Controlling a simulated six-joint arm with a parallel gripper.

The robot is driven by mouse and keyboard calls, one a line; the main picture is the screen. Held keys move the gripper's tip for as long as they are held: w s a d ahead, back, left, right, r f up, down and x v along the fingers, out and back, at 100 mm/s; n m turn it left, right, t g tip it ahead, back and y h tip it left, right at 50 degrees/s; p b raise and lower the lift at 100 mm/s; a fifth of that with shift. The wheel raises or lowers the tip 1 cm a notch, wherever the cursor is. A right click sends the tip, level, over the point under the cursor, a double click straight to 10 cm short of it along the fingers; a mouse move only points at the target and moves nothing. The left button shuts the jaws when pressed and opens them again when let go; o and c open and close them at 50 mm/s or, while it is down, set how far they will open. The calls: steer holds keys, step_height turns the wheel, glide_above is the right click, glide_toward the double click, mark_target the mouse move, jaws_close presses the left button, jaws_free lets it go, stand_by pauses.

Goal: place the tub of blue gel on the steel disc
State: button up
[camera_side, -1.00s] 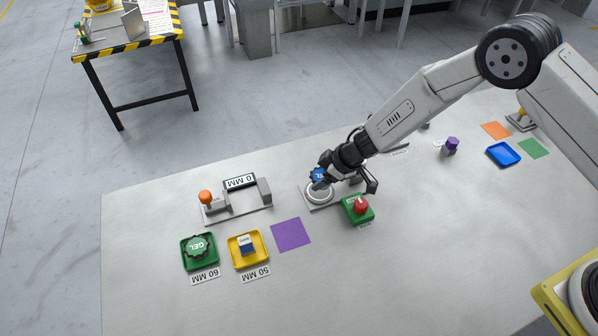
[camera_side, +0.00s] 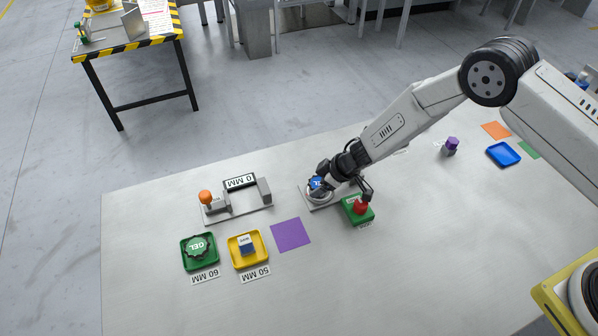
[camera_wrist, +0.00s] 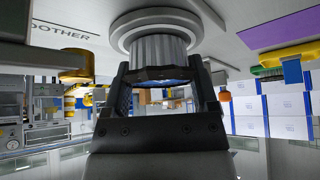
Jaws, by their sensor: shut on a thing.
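The tub of blue gel (camera_side: 316,183) shows its blue top in the side view, at the steel disc (camera_side: 322,197) on its grey base plate. My gripper (camera_side: 321,176) is shut on the tub from above. In the wrist view, which looks upside down, my gripper (camera_wrist: 163,88) is around the tub's ribbed grey side (camera_wrist: 158,50), with a strip of blue between the fingers. The tub's far end meets or almost meets the round pale disc (camera_wrist: 155,19); I cannot tell whether its weight rests there.
A green box (camera_side: 350,213) with a red button (camera_side: 360,205) stands close to the disc's front right. A purple square (camera_side: 290,234), a yellow tray (camera_side: 234,259) and a green tray (camera_side: 187,264) lie to the left. A gauge with an orange knob (camera_side: 205,197) stands behind the trays.

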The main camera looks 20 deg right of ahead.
steer(key=shift+f, duration=0.2)
steer(key=shift+s+f, duration=0.2)
steer(key=shift+f, duration=0.25)
steer(key=o, duration=1.1)
steer(key=shift+d, duration=0.1)
steer(key=shift+r, duration=0.1)
steer(key=shift+s+d+r, duration=0.1)
steer(key=shift+d+r, duration=0.1)
steer(key=shift+r, duration=0.65)
steer(key=shift+v, duration=5.55)
steer(key=shift+r, duration=0.2)
